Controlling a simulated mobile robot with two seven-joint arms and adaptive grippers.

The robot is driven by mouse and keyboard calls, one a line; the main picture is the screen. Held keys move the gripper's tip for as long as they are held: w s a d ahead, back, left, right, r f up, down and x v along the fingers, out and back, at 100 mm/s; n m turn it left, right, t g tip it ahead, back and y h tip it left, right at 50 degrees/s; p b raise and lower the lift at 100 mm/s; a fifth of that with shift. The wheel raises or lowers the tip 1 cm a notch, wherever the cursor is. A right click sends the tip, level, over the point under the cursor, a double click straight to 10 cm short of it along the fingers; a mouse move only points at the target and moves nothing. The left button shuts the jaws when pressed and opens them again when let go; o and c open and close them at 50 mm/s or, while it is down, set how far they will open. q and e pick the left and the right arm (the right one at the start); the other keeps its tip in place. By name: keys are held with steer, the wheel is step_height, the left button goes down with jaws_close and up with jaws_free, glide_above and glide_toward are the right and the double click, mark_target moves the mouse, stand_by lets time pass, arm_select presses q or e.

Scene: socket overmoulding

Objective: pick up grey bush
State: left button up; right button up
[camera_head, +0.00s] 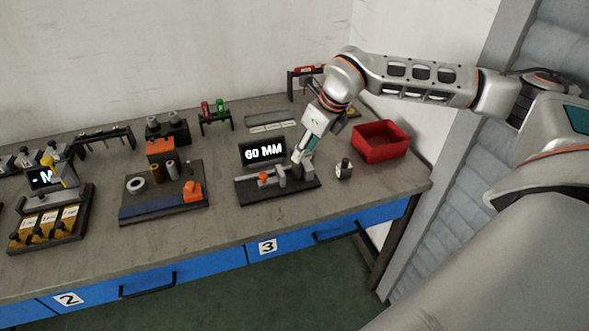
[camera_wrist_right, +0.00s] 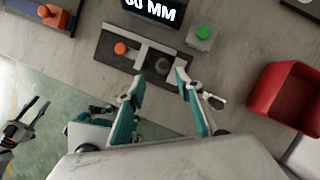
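My right gripper (camera_head: 299,160) is low over the fixture (camera_head: 313,188) with the "60 MM" display. In the right wrist view the gripper (camera_wrist_right: 162,84) is open, its two fingers well apart with nothing between their tips.
A red bin (camera_head: 380,142) stands right of the fixture. A small metal piece with a dark knob (camera_head: 344,169) is between them. A block with a green button (camera_wrist_right: 203,38) is beside the display. Left is a tray (camera_head: 165,208) with a ring and several cylinders.

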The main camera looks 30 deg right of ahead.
mark_target(297, 169)
steer(key=x, duration=0.5)
steer(key=shift+w+d+f+p, duration=0.25)
steer(key=shift+w+p, duration=0.05)
steer(key=shift+w, duration=0.15)
jaws_close()
